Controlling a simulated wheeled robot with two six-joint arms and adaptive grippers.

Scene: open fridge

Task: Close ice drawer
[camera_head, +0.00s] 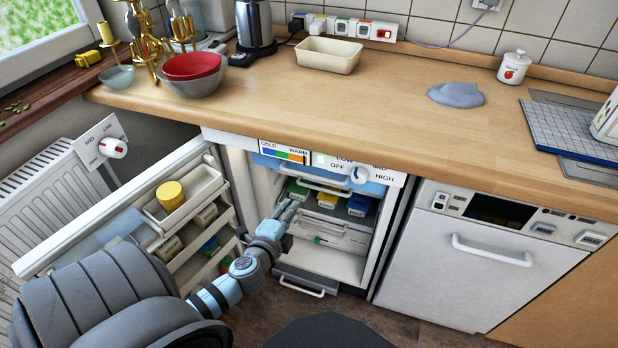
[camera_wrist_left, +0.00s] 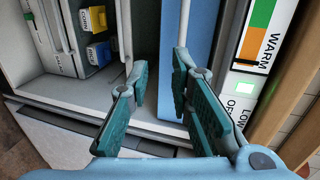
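My left gripper (camera_head: 290,208) reaches into the open fridge from the left, in front of the upper shelves. In the left wrist view its two teal fingers (camera_wrist_left: 160,66) stand apart with nothing between their tips. A blue front panel (camera_wrist_left: 204,50) lies beside the right-hand finger, with a thin white bar handle (camera_wrist_left: 184,25) running along it. This panel also shows at the top of the fridge in the head view (camera_head: 374,188), with white handle bars (camera_head: 325,188) near it. I cannot tell surely which front is the ice drawer. My right gripper is not in view.
The fridge door (camera_head: 130,205) stands open at the left, with a yellow-lidded tub (camera_head: 171,194) in it. Coloured packs (camera_head: 327,200) lie on a shelf. A low drawer handle (camera_head: 301,288) sticks out at the bottom. The counter (camera_head: 380,105) overhangs the fridge.

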